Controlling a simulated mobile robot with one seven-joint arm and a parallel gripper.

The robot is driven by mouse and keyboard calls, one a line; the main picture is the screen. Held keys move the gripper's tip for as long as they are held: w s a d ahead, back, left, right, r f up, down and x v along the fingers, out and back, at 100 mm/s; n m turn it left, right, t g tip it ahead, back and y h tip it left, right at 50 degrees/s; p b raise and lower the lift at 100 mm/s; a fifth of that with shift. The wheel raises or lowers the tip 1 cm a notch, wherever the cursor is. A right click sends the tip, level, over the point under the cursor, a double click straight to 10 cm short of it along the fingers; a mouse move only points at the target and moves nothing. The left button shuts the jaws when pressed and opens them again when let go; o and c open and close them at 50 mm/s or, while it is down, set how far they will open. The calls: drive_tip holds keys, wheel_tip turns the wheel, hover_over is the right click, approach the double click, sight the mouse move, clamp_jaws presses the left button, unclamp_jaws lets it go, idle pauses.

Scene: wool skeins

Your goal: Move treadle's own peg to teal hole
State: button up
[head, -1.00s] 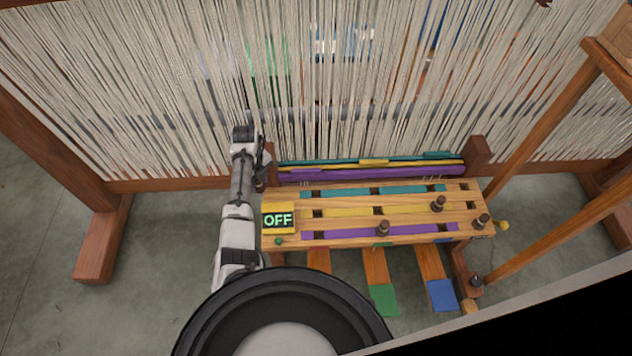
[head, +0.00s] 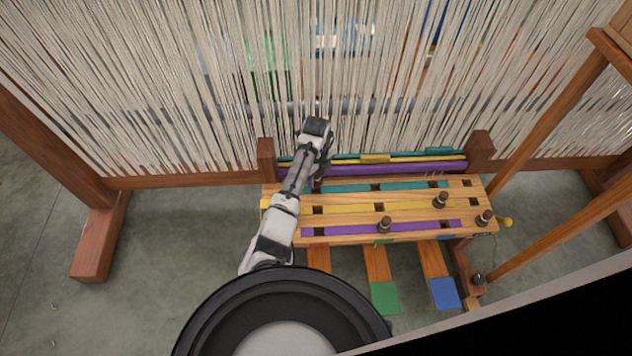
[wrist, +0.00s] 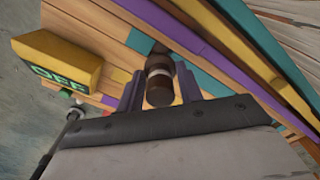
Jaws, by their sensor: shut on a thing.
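My gripper (wrist: 159,92) is shut on a dark brown peg (wrist: 158,80) with a pale band, held between its two fingers. In the wrist view the peg is at a gap between parts of the teal strip (wrist: 140,42). I cannot tell whether its lower end is in the hole or above it. In the head view my arm covers the left end of the teal strip (head: 350,188); a dark bit of the peg (head: 317,186) shows there. The red (head: 318,258), green (head: 384,297) and blue (head: 444,293) treadles hang below the wooden board (head: 400,197).
Other pegs stand in the purple row (head: 384,224), the yellow row (head: 440,200) and at the board's right end (head: 484,217). A yellow box reading OFF (wrist: 60,58) is at the board's left. Teal, yellow and purple bars (head: 400,166) and the warp threads (head: 230,80) stand behind.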

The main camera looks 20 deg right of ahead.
drive_tip(key=shift+f+b, duration=1.1)
drive_tip(key=shift+f, duration=0.35)
drive_tip(key=shift+f, duration=0.1)
drive_tip(key=shift+f, duration=0.5)
drive_tip(key=o, duration=1)
drive_tip(key=shift+c, duration=0.2)
drive_tip(key=shift+r, duration=0.15)
wheel_tip(320, 180, up, 13)
drive_tip(key=shift+p, duration=0.85)
